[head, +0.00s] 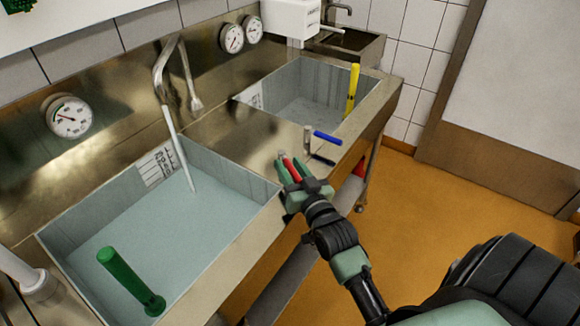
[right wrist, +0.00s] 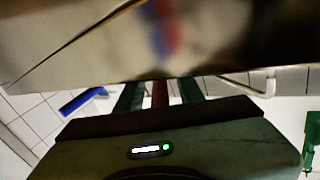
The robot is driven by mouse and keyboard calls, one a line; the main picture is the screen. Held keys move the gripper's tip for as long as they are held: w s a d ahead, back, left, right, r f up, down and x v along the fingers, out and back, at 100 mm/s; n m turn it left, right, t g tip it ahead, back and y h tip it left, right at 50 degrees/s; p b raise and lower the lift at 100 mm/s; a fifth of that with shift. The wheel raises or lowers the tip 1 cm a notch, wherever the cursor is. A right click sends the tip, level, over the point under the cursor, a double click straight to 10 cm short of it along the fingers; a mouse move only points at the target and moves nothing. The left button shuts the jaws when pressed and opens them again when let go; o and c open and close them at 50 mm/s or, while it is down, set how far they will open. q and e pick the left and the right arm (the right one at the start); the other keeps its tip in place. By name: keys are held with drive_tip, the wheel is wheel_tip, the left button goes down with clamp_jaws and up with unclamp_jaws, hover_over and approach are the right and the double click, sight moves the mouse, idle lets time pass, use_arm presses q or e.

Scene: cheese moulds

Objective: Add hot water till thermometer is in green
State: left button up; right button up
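The left steel basin (head: 215,250) holds pale water, and a thin stream falls into it from the spout (head: 160,75). A round white dial thermometer (head: 68,117) is on the steel panel behind it; its needle is too small to read surely against the green band. A red lever (head: 291,170) and a blue lever (head: 327,137) are at the front ledge. My right gripper (head: 290,170) is at the red lever, its green fingers apart on either side. In the right wrist view the red lever (right wrist: 160,93) shows between the fingers with gaps. My left gripper is out of view.
A green upright plug handle (head: 130,280) stands in the left basin. The right basin (head: 290,75) has a yellow one (head: 352,88). Two more dials (head: 232,38) are at the back. The orange floor (head: 430,220) at right is clear.

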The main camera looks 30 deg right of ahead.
clamp_jaws()
idle(1.3)
